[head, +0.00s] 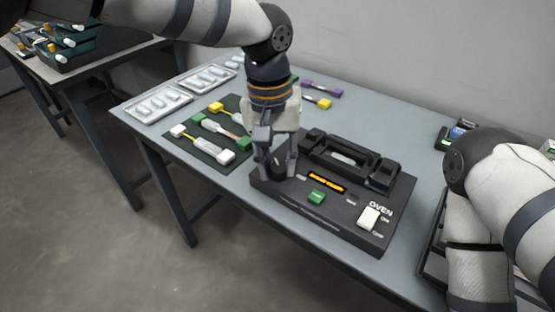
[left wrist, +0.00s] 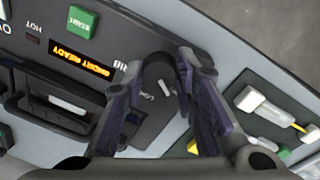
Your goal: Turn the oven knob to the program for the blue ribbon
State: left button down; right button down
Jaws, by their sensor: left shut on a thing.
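The black oven (head: 330,215) stands at the front of the table, with "OVEN" printed by its white switch (head: 369,217). My left gripper (head: 277,170) points down at the oven's left end and is shut on the knob. In the left wrist view the dark round knob (left wrist: 160,72) sits between the two fingers, with a short white mark beside it. Some printing near the knob is partly hidden and too small to read. The amber display (left wrist: 84,62) is lit, and its text ends in "READY". I cannot make out a blue ribbon. My right gripper is not in view.
A green start button (head: 316,197) is on the oven's front. Left of the oven lies a dark mat (head: 215,152) with ribbons having yellow and green ends. White trays (head: 158,105) lie further left. A purple-ended piece (head: 322,88) lies behind. My right arm fills the right side.

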pick_arm(q)
jog(key=m, duration=0.6)
jog(key=shift+w+m+g, duration=0.1)
jog(key=shift+m+g, duration=0.2)
jog(key=shift+m, duration=0.1)
jog(key=m, duration=0.3)
jog(key=shift+f+m, duration=0.1)
jog(key=shift+m, duration=0.2)
jog(key=m, duration=0.5)
jog(key=shift+m+y, duration=0.3)
jog(key=shift+y, duration=0.1)
jog(key=m, duration=0.5)
jog(key=shift+m, duration=0.3)
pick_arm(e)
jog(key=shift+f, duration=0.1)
pick_arm(q)
jog(key=shift+m, duration=0.3)
jog(key=c, duration=1.3)
grip_release()
jog(key=shift+w, duration=0.1)
